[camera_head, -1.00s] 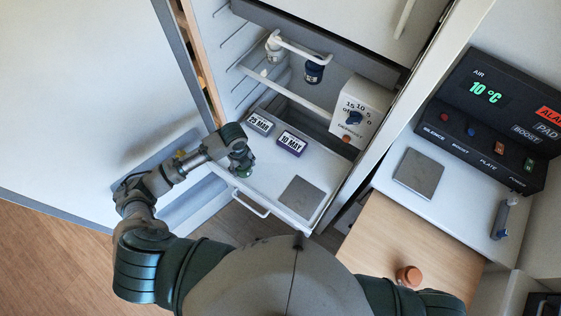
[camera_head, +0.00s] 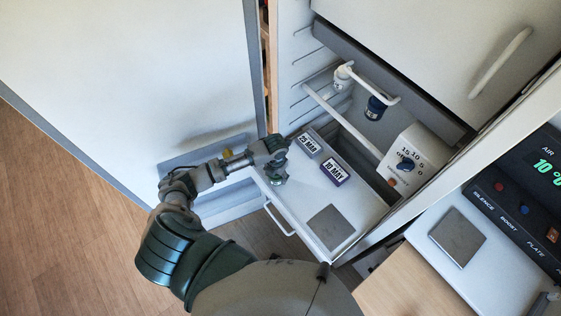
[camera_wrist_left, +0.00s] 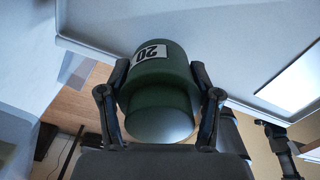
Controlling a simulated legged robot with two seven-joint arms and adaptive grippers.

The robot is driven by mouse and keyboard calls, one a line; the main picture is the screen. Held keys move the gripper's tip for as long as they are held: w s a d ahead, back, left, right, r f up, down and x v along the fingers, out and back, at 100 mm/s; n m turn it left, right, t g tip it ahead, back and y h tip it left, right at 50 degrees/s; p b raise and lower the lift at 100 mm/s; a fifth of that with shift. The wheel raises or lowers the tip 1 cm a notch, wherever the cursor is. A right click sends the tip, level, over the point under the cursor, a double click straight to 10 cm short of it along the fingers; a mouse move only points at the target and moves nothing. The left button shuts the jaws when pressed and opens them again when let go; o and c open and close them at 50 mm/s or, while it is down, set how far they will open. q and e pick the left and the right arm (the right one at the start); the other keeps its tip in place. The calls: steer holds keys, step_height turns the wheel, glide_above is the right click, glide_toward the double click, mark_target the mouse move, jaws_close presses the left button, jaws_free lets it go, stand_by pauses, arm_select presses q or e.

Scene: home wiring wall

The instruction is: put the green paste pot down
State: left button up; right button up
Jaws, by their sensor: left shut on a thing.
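The green paste pot (camera_wrist_left: 155,95) is between the two fingers of my left gripper in the left wrist view, with a white label reading 20 on its side. My left gripper (camera_wrist_left: 160,92) is shut on it. In the head view the pot (camera_head: 278,180) is a small green spot under my left gripper (camera_head: 274,160), at the left end of the white pull-out shelf (camera_head: 290,203). I cannot tell whether the pot touches the shelf. My right gripper is not seen in the head view.
Two date blocks, a grey one (camera_head: 309,145) and a purple one (camera_head: 332,172), stand close right of the gripper. A grey square plate (camera_head: 329,227) lies on the shelf's front right. A dial box (camera_head: 412,160) is behind. The open door (camera_head: 130,80) is at left.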

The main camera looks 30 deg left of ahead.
arm_select(q)
steer(key=w+a, duration=0.1)
steer(key=w, duration=0.1)
steer(key=w+a, duration=0.1)
steer(key=w, duration=0.1)
steer(key=w+a, duration=0.1)
steer(key=w, duration=0.2)
steer(key=shift+f, duration=0.3)
steer(key=shift+w, duration=0.5)
step_height(320, 180, down, 3)
steer(key=shift+a, duration=0.15)
steer(key=shift+a+f, duration=0.15)
steer(key=shift+f, duration=0.15)
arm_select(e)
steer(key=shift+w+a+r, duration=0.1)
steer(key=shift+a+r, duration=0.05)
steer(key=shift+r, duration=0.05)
arm_select(q)
steer(key=o, duration=1.5)
steer(key=shift+s, duration=0.1)
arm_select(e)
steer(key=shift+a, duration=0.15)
arm_select(q)
step_height(320, 180, up, 12)
